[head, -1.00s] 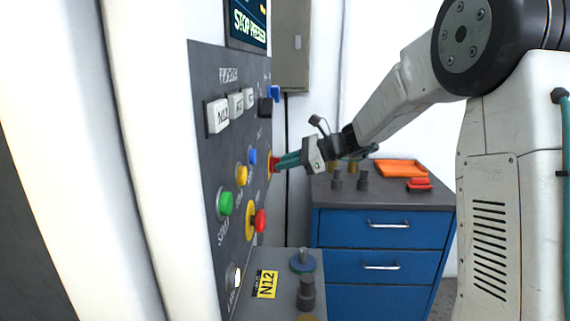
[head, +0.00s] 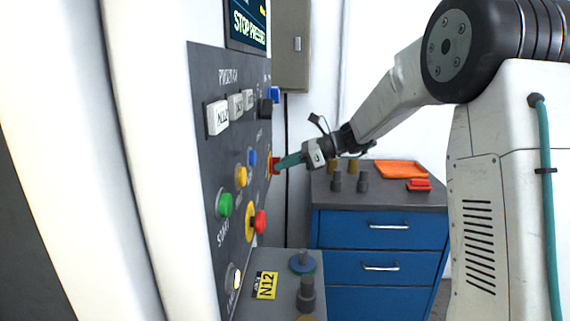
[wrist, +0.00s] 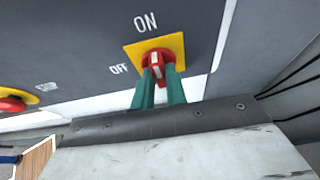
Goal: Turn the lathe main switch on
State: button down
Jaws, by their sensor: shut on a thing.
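The main switch is a red rotary knob (wrist: 155,64) on a yellow square plate (wrist: 176,46), with ON printed above it and OFF to its left in the wrist view. The white mark on the knob points roughly up toward ON. In the head view the switch (head: 271,163) is a small red and yellow patch at the panel's far edge, partly hidden. My gripper (wrist: 159,84) is shut on the knob, with one teal finger on each side of it. In the head view my gripper (head: 284,162) reaches the panel from the right.
The dark control panel (head: 206,75) carries a green button (head: 225,204), a red stop button (head: 260,222) and white N-labelled blocks (head: 218,118). Its screen (head: 248,24) reads STOP PRESSED. A blue drawer cabinet (head: 380,233) stands behind, bearing an orange tray (head: 402,169).

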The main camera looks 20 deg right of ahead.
jog(key=c, duration=1.4)
grip_release()
jog(key=shift+c, duration=0.2)
jog(key=v, duration=0.7)
jog(key=shift+d, duration=0.35)
jog(key=shift+s+r, duration=0.1)
jog(key=shift+s, duration=0.05)
jog(key=s+f+n+g+h, duration=0.2)
jog(key=s+f+n, duration=0.2)
jog(key=s+f, duration=0.1)
jog(key=s+a+f+n+h, duration=0.1)
jog(key=s+n+h, duration=0.4)
jog(key=s, duration=1.2)
jog(key=s+a+f+n+g+h, duration=0.1)
jog(key=s+a+n+h, duration=0.2)
jog(key=s+n, duration=1)
jog(key=s+h, duration=0.2)
jog(key=s, duration=0.3)
jog(key=shift+f+n+g, duration=0.25)
jog(key=shift+n+g, duration=0.05)
